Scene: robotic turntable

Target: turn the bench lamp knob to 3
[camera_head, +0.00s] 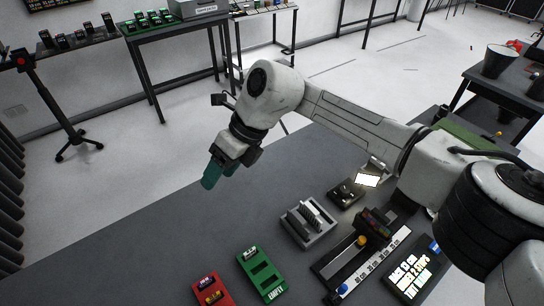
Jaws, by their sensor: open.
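A small dark box with a knob on top (345,192) sits on the grey bench, right of centre. A bright white lit panel (368,180) stands beside it, and the two look like the bench lamp. The knob's markings are too small to read. My gripper (213,176), with teal fingers, is raised over the far left part of the bench, well to the left of the lamp. Its fingers are apart and nothing shows between them. My arm passes behind the lamp in the picture.
A grey slotted rack (308,222) stands in front of the lamp. The bench's left part is clear.

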